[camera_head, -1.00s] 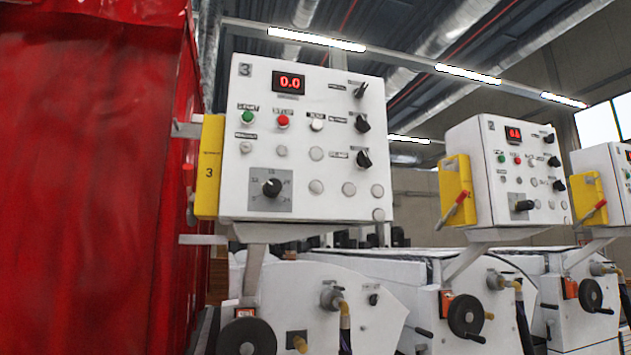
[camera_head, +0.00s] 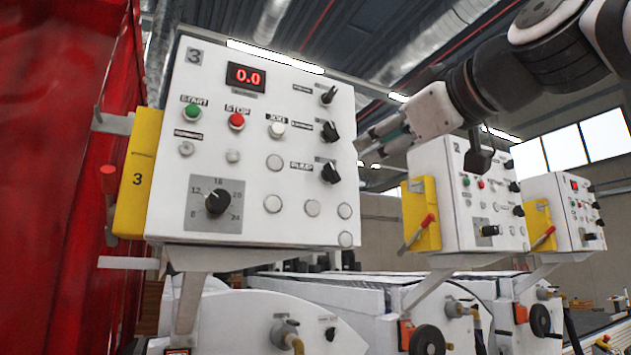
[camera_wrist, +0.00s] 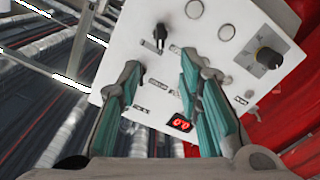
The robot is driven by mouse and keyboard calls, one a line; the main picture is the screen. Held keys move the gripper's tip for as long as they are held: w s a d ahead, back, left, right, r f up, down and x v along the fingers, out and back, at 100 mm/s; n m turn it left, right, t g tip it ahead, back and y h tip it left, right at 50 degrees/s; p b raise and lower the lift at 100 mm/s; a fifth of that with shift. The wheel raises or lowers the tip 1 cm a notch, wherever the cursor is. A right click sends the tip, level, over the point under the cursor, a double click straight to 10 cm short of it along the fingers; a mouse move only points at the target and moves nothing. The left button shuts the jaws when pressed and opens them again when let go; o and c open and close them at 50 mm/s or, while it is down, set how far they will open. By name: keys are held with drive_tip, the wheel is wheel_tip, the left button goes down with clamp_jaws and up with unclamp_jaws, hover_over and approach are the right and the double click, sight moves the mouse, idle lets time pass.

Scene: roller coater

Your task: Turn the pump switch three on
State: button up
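The pump switch (camera_head: 331,173) is the lowest of the black knobs on the right side of the white control panel marked 3 (camera_head: 215,130), beside a PUMP label. Its handle looks tilted. My gripper (camera_head: 368,148) is at the panel's right edge, fingers pointing left, apart from the switch in the picture. In the wrist view my gripper (camera_wrist: 160,62) is open and empty, with teal finger pads. A black knob (camera_wrist: 158,38), probably the pump switch, shows just beyond and between the fingertips. The left finger hides part of the panel there.
Above the switch are two more black knobs (camera_head: 329,131). A large dial (camera_head: 217,201), red 0.0 display (camera_head: 246,77) and several buttons share the panel. A yellow box (camera_head: 139,172) is on its left side, by a red curtain (camera_head: 60,180). Panel 2 (camera_head: 455,190) stands behind right.

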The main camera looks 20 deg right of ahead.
sight(335, 171)
drive_tip(key=w+a, duration=0.1)
drive_tip(key=w, duration=0.3)
drive_tip(key=w+p, duration=0.1)
drive_tip(key=w, duration=0.4)
drive_tip(key=w+a+p, duration=0.1)
drive_tip(key=w, duration=0.3)
drive_tip(key=shift+w+a, duration=0.2)
drive_tip(key=shift+a, duration=0.15)
drive_tip(key=shift+c, duration=0.4)
clamp_jaws()
